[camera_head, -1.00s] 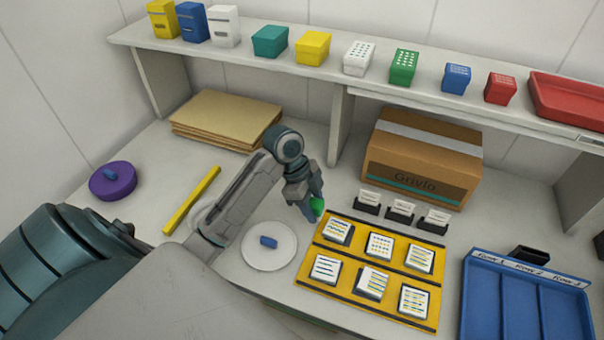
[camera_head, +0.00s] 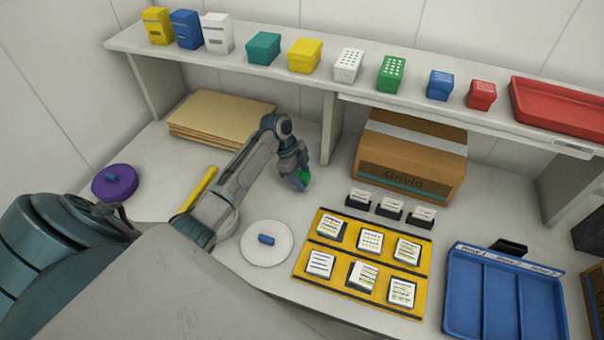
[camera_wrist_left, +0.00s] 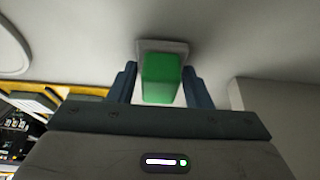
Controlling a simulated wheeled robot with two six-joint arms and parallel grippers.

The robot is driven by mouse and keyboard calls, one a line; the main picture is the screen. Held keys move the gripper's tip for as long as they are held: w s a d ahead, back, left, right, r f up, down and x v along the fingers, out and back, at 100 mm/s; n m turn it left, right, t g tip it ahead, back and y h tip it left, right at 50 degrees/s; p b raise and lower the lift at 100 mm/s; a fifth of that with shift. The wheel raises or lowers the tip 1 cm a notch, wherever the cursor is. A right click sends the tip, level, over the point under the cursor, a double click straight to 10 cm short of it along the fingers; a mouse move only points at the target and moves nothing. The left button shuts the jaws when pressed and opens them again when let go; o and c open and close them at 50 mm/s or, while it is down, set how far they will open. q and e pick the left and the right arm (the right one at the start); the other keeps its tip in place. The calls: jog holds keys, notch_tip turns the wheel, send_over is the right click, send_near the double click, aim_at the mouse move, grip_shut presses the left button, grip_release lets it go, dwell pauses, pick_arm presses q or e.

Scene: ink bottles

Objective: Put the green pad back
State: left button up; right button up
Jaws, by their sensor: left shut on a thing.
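The green pad shows in the head view (camera_head: 304,177) as a small green patch at my left gripper (camera_head: 302,182). In the left wrist view the green pad (camera_wrist_left: 160,80) is a green block with a pale grey square piece at its far end. It sits between the two dark blue fingers of my left gripper (camera_wrist_left: 160,85), which is shut on it. The gripper points down over the bare table, beyond the white disc and left of the cardboard box. Whether the pad touches the table I cannot tell. My right gripper is not in view.
A white disc with a blue knob (camera_head: 281,250) lies nearer. A yellow mat (camera_head: 335,270) with several printed tiles lies to the right, beside a blue tray (camera_head: 455,300). A cardboard box (camera_head: 400,183) stands under the shelf (camera_head: 215,65). Bare table surrounds the gripper.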

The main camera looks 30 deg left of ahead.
pick_arm(q)
jog(key=shift+f, duration=0.1)
jog(key=shift+f, duration=0.15)
jog(key=o, duration=0.9)
jog(key=shift+r, duration=0.3)
jog(key=b+v, duration=0.4)
jog(key=v, duration=0.8)
